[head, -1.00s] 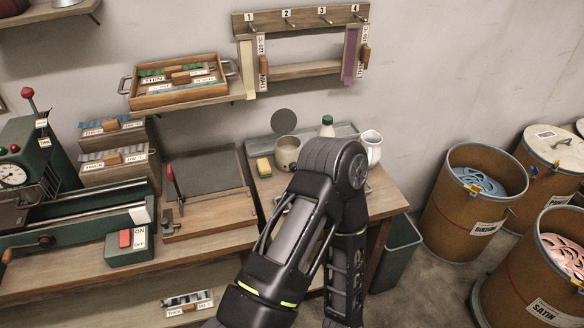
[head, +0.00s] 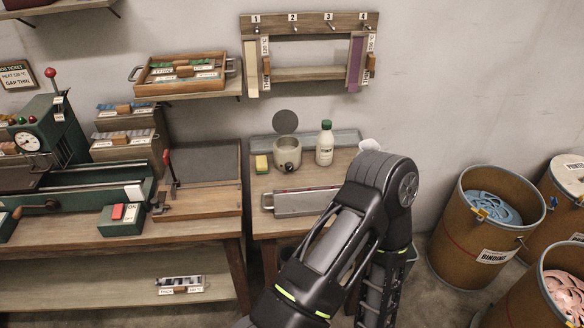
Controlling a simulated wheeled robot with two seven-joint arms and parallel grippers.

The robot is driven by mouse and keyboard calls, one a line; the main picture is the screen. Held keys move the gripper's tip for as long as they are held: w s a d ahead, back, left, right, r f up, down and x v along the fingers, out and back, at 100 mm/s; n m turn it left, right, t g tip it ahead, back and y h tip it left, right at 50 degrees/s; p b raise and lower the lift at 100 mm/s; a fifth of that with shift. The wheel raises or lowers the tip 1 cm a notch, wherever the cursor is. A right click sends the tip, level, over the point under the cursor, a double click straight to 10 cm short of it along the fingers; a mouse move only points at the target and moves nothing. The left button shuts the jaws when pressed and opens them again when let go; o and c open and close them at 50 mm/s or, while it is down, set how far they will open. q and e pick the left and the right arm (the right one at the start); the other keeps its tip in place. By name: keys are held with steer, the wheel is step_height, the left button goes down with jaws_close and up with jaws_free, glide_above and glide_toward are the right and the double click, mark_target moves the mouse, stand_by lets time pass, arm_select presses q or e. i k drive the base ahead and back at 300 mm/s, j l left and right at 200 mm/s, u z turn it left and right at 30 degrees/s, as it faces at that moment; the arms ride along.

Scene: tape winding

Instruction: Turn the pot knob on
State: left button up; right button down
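The pot (head: 287,157) is a small cream-grey vessel at the back of the small wooden table. A dark round knob (head: 289,167) shows on its front. I cannot tell which way the knob is set. A dark grey disc (head: 285,122) shows just above the pot, against the wall. One of my arms rises from the bottom edge and bends at a joint right of the pot, over the table's right side. Its gripper is not visible, and my other gripper is not visible either.
A white mug (head: 369,146) is partly hidden behind my arm. Drums (head: 487,215) stand right.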

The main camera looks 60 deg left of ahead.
mark_target(288, 167)
steer(key=u, duration=1.3)
